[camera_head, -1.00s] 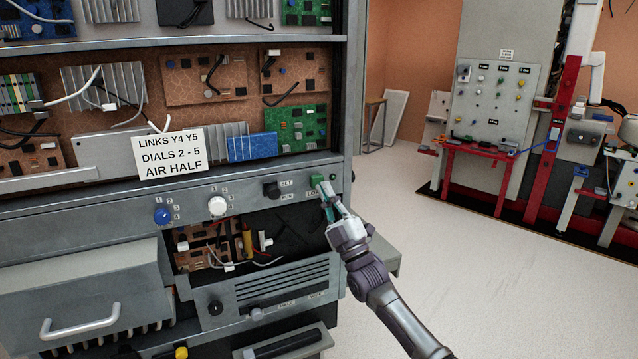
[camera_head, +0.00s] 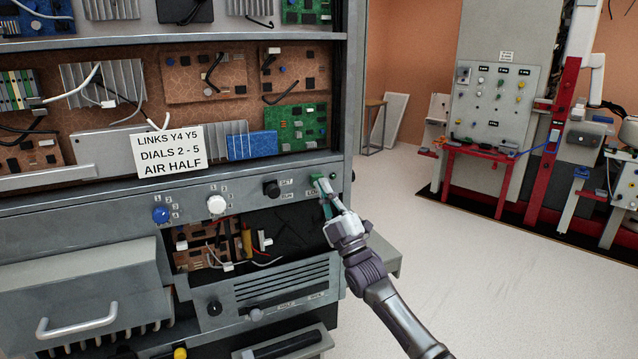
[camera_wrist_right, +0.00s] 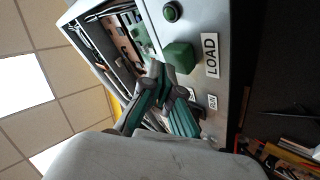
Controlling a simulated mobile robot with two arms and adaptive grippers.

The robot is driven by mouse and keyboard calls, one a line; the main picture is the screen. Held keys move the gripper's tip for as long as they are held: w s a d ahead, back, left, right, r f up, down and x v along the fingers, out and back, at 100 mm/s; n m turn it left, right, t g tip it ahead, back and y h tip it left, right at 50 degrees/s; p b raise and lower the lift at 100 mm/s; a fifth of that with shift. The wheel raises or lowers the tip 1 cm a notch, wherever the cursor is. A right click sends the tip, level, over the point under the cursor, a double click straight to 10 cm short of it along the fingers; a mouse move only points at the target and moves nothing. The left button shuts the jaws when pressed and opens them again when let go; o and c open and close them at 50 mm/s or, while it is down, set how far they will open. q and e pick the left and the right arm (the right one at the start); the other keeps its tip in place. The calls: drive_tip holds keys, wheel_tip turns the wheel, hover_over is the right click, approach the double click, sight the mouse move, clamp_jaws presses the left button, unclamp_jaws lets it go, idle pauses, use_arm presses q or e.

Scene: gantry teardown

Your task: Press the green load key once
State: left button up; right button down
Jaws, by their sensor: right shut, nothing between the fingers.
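The green load key (camera_head: 317,178) is a small green block on the grey panel of the cabinet. In the right wrist view the key (camera_wrist_right: 181,56) stands out from the panel beside a "LOAD" label (camera_wrist_right: 211,55). My right gripper (camera_head: 324,185) is shut and empty, with its fingertips at the key in the head view. In the right wrist view the gripper (camera_wrist_right: 160,70) has its tips close beside the key; I cannot tell whether they touch it. The left gripper is not in view.
A black switch (camera_head: 272,189), a white dial (camera_head: 217,204) and a blue dial (camera_head: 161,215) sit left of the key. A sign (camera_head: 170,151) hangs above. Open floor lies to the right.

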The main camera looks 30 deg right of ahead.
drive_tip(key=shift+w, duration=0.25)
drive_tip(key=shift+s, duration=0.1)
idle(0.3)
drive_tip(key=shift+s+p, duration=0.45)
drive_tip(key=shift+s, duration=0.35)
drive_tip(key=s+p, duration=0.3)
drive_tip(key=s, duration=0.3)
drive_tip(key=shift+a+p, duration=0.2)
drive_tip(key=shift+p, duration=0.2)
